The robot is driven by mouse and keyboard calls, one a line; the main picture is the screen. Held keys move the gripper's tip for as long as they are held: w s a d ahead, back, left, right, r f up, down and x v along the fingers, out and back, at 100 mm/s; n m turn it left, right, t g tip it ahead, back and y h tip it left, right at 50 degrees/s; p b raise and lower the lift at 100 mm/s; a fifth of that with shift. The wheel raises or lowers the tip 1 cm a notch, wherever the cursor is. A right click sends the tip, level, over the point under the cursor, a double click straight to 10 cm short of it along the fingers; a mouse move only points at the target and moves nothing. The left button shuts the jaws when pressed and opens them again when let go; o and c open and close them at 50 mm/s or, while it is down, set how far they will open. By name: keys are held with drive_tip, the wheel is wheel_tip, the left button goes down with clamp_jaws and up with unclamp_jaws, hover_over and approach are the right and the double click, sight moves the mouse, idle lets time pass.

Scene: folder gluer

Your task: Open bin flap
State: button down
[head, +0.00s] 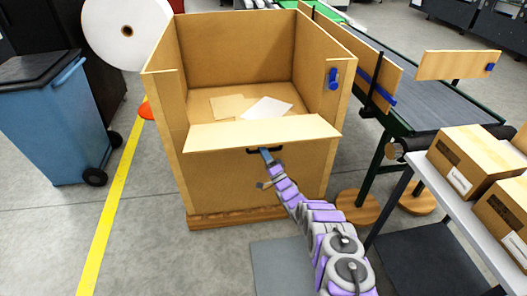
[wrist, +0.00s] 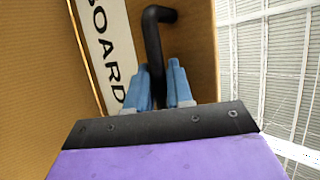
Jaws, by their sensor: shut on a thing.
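The bin (head: 255,190) is a tall brown cardboard-like box with its top open, standing on a wooden pallet. Its front flap (head: 262,132) is a lighter panel that slopes across the front opening. A black handle (head: 250,151) shows at the flap's lower edge. My gripper (head: 266,153) reaches the handle from the front right. In the wrist view the blue fingers of my gripper (wrist: 158,85) are shut around the black bent bar of the handle (wrist: 157,30). A white label (wrist: 103,45) reading "BOARD" is beside it. The fingers hide part of the handle.
Flat cardboard and paper pieces (head: 267,108) lie inside the bin. A blue wheeled bin (head: 45,125) stands left, past a yellow floor line (head: 110,205). A conveyor (head: 430,95) and a table with boxes (head: 475,160) stand right. Floor is clear at front left.

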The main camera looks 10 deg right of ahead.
drive_tip(key=shift+d, duration=0.1)
idle(0.3)
drive_tip(key=c, duration=1.5)
unclamp_jaws()
drive_tip(key=shift+f, duration=0.1)
drive_tip(key=shift+o, duration=0.6)
drive_tip(key=shift+w+f, duration=0.2)
drive_tip(key=shift+w, duration=0.05)
drive_tip(key=shift+s+r, duration=0.1)
drive_tip(key=shift+s, duration=0.1)
drive_tip(key=b+v, duration=0.2)
drive_tip(key=v, duration=1.5)
